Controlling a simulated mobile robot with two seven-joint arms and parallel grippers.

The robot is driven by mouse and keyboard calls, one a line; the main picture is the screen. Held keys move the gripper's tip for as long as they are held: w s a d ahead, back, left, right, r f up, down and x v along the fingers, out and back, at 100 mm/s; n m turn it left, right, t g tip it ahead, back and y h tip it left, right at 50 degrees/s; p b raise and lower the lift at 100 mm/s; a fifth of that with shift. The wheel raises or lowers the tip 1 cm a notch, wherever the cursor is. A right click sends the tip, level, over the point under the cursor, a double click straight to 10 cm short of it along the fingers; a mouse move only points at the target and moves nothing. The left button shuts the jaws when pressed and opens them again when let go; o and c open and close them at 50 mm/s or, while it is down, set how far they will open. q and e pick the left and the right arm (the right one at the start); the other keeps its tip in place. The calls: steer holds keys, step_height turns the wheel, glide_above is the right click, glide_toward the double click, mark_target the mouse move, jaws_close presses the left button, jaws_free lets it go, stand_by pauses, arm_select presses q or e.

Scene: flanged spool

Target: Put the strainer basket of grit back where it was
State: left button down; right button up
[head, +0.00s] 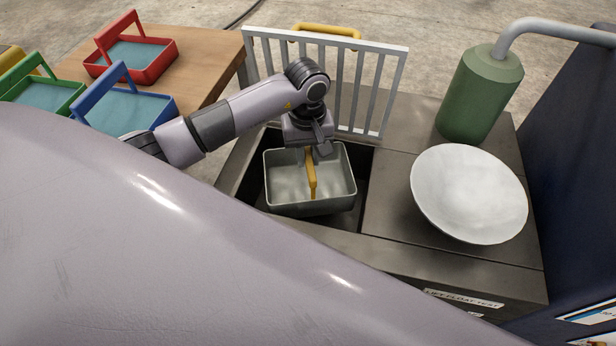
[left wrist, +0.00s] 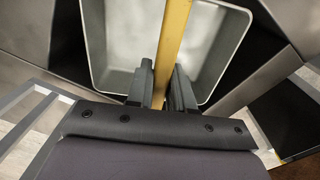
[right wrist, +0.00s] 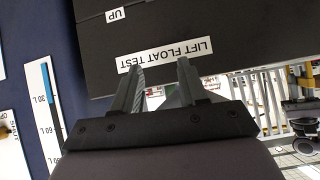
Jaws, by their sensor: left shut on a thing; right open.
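The strainer basket (head: 285,185) is a grey, open-topped rectangular box with a yellow bar handle (head: 311,178). It is level at the dark square opening (head: 363,185) in the grey deck; I cannot tell if it rests on anything. Its inside looks plain grey, with no clear heap of grit. My left gripper (head: 312,150) is shut on the handle. In the left wrist view the handle (left wrist: 173,35) passes between the fingers (left wrist: 162,72). My right gripper (right wrist: 159,66) is open and empty, facing a dark panel labelled "LIFT FLOAT TEST" (right wrist: 165,54).
A grey barred grate (head: 345,75) with a yellow handle stands upright behind the opening. A white dome (head: 468,192) and a green cylinder (head: 478,95) are on the right. Red (head: 160,67), blue (head: 160,117) and green (head: 70,102) trays sit on the wooden table (head: 210,60) at left.

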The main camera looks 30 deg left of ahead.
mark_target(308, 189)
arm_select(q)
step_height(308, 189, down, 3)
steer(key=shift+f, duration=0.45)
step_height(308, 189, down, 4)
steer(key=shift+r+b, duration=0.2)
steer(key=shift+b, duration=0.5)
steer(key=shift+f, duration=0.25)
steer(key=c, duration=1.4)
jaws_free()
steer(key=shift+f, duration=0.15)
steer(key=o, duration=0.4)
arm_select(e)
steer(key=shift+w+a+r+t, duration=0.3)
steer(key=shift+w+a, duration=0.2)
steer(key=shift+a, duration=0.15)
